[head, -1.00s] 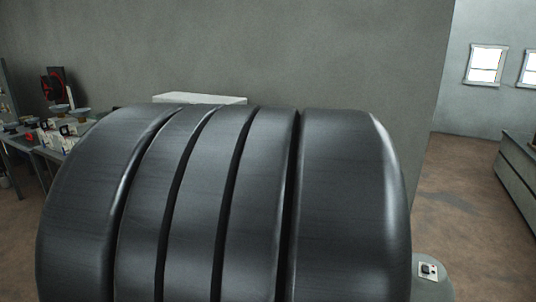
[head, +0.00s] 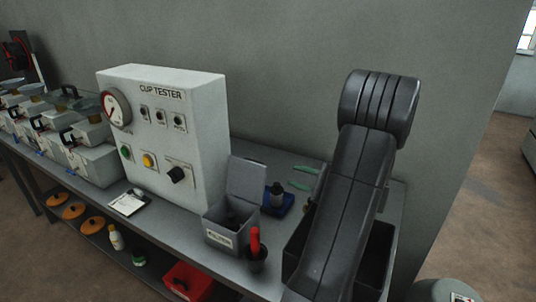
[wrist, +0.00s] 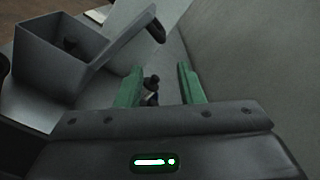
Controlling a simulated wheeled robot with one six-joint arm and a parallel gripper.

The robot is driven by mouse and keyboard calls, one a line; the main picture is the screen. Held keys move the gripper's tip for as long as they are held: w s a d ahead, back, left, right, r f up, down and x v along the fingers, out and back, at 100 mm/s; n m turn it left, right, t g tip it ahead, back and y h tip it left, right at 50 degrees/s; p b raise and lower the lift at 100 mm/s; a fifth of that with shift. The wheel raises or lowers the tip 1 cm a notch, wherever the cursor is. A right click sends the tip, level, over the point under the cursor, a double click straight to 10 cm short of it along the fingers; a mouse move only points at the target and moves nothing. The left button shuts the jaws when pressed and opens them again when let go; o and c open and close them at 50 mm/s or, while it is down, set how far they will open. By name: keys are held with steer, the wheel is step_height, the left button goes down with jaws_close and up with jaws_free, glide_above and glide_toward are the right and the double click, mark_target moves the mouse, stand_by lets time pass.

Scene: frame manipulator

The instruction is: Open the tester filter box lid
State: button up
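The filter box (head: 219,236) is a small grey box with a front label, on the bench below the cup tester. Its lid (head: 246,179) stands raised at the back, and the inside is open to view with something dark in it. In the wrist view the box (wrist: 50,62) is at upper left, with the lid (wrist: 128,32) slanting out to its right. My gripper (head: 306,179) is right of the lid, apart from it. Its green fingers are spread with a gap between them in the wrist view (wrist: 161,86), and they hold nothing that I can see.
A dark bottle (head: 276,194) on a blue base stands between the box and my gripper. The white cup tester (head: 165,130) stands left, a grey wall behind.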

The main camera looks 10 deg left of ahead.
mark_target(259, 164)
steer(key=p+x, duration=0.3)
steer(key=x, duration=1)
steer(key=shift+w+a+r, duration=0.15)
steer(key=shift+w+a, duration=0.15)
steer(key=shift+c, duration=0.2)
steer(key=shift+r, duration=0.1)
jaws_close()
